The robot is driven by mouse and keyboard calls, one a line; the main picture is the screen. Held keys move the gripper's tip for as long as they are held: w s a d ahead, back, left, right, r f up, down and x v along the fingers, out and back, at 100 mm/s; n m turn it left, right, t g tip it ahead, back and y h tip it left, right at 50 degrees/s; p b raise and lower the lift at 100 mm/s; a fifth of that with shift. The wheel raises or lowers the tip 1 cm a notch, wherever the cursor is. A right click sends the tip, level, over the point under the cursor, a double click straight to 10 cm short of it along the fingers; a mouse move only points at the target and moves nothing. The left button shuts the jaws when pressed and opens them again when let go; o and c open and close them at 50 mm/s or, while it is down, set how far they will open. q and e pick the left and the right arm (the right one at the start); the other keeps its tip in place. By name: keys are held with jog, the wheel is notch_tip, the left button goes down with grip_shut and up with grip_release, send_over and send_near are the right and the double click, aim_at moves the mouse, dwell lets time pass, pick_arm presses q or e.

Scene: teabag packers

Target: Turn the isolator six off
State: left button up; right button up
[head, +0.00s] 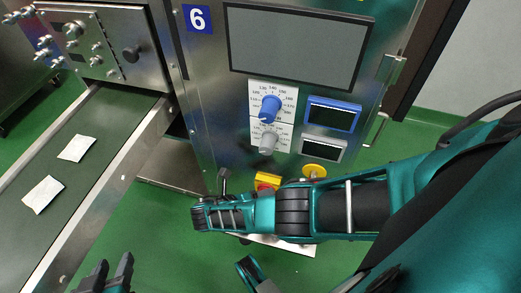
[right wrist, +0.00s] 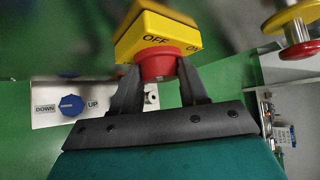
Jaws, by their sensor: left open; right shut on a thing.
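The isolator is a yellow box (right wrist: 160,35) with a red knob (right wrist: 156,64) and printed OFF and ON labels. In the head view the isolator (head: 267,180) sits low on the machine marked 6 (head: 198,17), partly hidden behind my right arm. My right gripper (right wrist: 160,76) is shut on the red knob, with one dark finger on each side. Which label the knob points to cannot be told. My left gripper (head: 108,272) is open and empty at the lower left of the head view, well away from the isolator.
A yellow and red button (head: 313,171) is right of the isolator. Above are a blue dial (head: 271,108), a grey dial (head: 268,143) and a screen (head: 300,45). A white panel with a blue UP/DOWN knob (right wrist: 71,105) is nearby. A conveyor (head: 95,125) carries two teabags.

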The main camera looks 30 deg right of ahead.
dwell(0.4)
jog(key=o, duration=1.1)
jog(key=shift+c, duration=0.2)
jog(key=w+p+v, duration=0.1)
jog(key=p+v, duration=0.1)
jog(key=v, duration=1)
jog(key=shift+s+a+r, duration=0.15)
jog(key=shift+s+a, duration=0.25)
jog(key=shift+s, duration=0.1)
jog(key=shift+s, duration=0.1)
